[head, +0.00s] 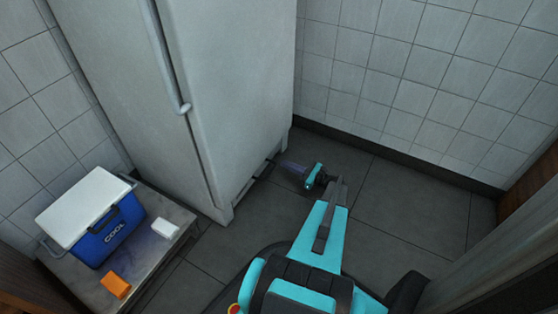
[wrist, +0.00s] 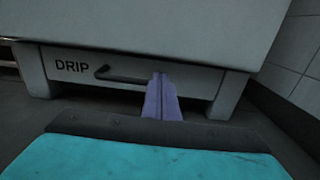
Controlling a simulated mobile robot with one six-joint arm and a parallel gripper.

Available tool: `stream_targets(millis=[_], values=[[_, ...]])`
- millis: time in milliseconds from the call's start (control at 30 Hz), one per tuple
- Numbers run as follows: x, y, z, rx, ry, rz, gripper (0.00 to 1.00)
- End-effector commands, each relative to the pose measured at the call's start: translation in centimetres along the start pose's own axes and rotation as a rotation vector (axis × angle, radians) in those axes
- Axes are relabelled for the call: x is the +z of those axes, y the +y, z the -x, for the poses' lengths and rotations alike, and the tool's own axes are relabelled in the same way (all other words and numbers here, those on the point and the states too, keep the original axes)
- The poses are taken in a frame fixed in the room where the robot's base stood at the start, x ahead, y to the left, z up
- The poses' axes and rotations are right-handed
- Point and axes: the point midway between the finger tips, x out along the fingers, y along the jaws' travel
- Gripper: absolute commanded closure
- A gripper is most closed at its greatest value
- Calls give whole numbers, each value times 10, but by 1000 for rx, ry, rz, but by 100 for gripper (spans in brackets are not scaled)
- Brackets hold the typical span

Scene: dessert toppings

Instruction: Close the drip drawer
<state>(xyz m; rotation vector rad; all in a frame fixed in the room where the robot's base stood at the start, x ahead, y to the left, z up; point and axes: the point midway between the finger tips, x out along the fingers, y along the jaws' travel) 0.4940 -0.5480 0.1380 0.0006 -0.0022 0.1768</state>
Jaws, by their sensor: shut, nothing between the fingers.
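The drip drawer (wrist: 190,82) is a low white front marked "DRIP" under the fridge, with a dark bar handle (wrist: 122,78). In the wrist view its front looks about in line with the fridge's feet, and I cannot tell whether a small gap is left. My gripper (wrist: 160,76) is shut and empty, its purple fingers together, with the tips in front of the drawer right of the handle's middle. I cannot tell whether they touch. In the head view my gripper (head: 284,164) is low at the fridge's base, and the drawer is seen only edge-on.
The tall white fridge (head: 235,90) stands against the tiled wall. At left a low table (head: 150,268) holds a blue cooler (head: 108,234), a white block (head: 166,228) and an orange block (head: 116,285). The dark tiled floor (head: 400,210) to the right is clear.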

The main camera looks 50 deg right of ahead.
Motion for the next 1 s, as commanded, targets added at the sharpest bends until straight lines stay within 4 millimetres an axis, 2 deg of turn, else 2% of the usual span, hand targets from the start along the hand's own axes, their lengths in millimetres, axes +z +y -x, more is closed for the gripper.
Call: stream_targets(millis=[200, 400, 600, 1000], values=[[2, 1, 32, 1, 0, -1, 100], [1, 1, 50, 2, -1, 0, 100], [0, 2, 56, 4, 0, 0, 100], [0, 2, 55, 5, 0, 0, 100]])
